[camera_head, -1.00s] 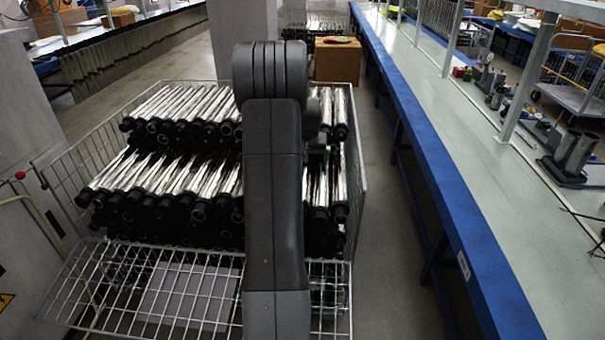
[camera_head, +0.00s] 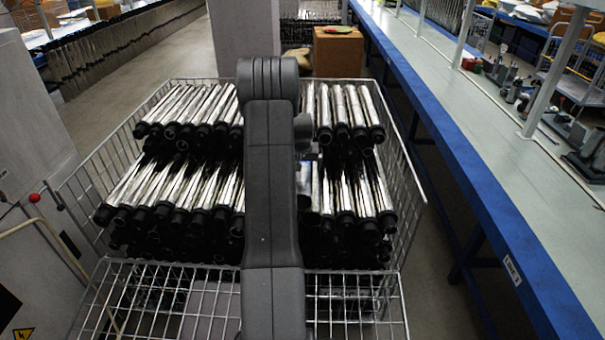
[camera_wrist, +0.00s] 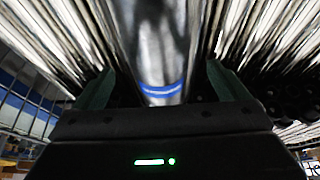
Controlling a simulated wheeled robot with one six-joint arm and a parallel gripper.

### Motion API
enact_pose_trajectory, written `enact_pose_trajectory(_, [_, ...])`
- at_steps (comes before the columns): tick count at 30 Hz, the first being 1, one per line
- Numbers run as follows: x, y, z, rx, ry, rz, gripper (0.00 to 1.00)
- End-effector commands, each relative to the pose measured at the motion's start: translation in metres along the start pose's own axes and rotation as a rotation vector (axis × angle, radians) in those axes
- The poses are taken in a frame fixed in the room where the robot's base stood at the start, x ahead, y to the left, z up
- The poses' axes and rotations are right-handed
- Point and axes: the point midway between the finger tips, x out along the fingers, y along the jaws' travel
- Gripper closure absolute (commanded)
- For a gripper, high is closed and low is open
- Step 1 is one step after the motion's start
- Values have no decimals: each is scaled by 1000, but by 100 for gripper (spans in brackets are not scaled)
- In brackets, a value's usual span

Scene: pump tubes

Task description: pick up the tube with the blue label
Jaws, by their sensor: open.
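In the wrist view a shiny metal tube with a blue band (camera_wrist: 162,90) runs up the middle of the picture. My gripper (camera_wrist: 160,74) is open, with one finger on each side of this tube. I cannot tell whether either finger touches it. In the head view many silver tubes (camera_head: 352,190) with black ends lie in stacked rows in a wire cart (camera_head: 408,180).
Other tubes (camera_wrist: 60,40) stand close on both sides of my fingers in the wrist view. The cart's wire front shelf (camera_head: 350,300) is near me. A long blue-edged workbench (camera_head: 470,150) runs along the right. A cardboard box (camera_head: 338,52) stands behind the cart.

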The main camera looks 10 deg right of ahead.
Motion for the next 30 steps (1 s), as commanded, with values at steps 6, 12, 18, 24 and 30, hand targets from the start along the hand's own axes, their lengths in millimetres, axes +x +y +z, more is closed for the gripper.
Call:
enact_pose_trajectory(6, [23,1,3,0,-4,0,6])
enact_pose_trajectory(12, [45,2,3,0,-1,0,6])
enact_pose_trajectory(18, [50,1,3,0,0,0,6])
enact_pose_trajectory(24, [50,1,3,0,0,0,20])
enact_pose_trajectory(30, [50,1,3,0,0,0,59])
